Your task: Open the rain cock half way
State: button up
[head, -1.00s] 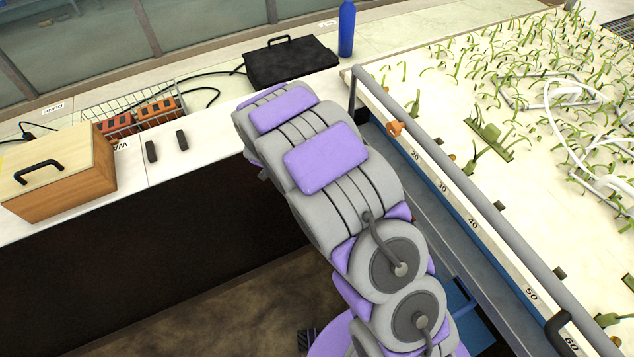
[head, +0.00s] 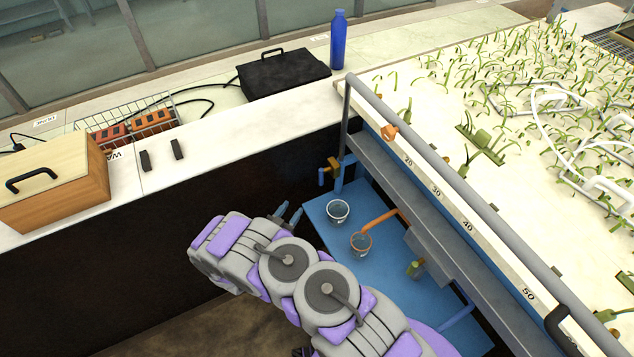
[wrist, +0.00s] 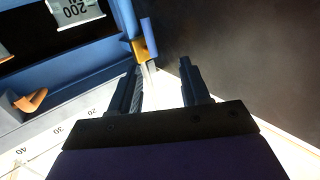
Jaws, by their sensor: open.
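In the wrist view a brass fitting (wrist: 143,48) shows just beyond the fingertips of my gripper (wrist: 162,68), nearer the left finger. How far the handle is turned I cannot tell.
A second, greenish valve (head: 415,268) is farther right. The bench (head: 215,140) bounds the left.

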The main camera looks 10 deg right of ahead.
jog(key=s, duration=0.2)
jog(key=b, duration=0.4)
send_near(320, 179)
jog(key=shift+h, duration=0.3)
jog(key=x, duration=0.8)
jog(key=shift+w+d+f, duration=0.2)
jog(key=shift+w+f, duration=0.15)
jog(key=shift+w+d, duration=0.15)
jog(key=shift+w, duration=0.15)
grip_shut()
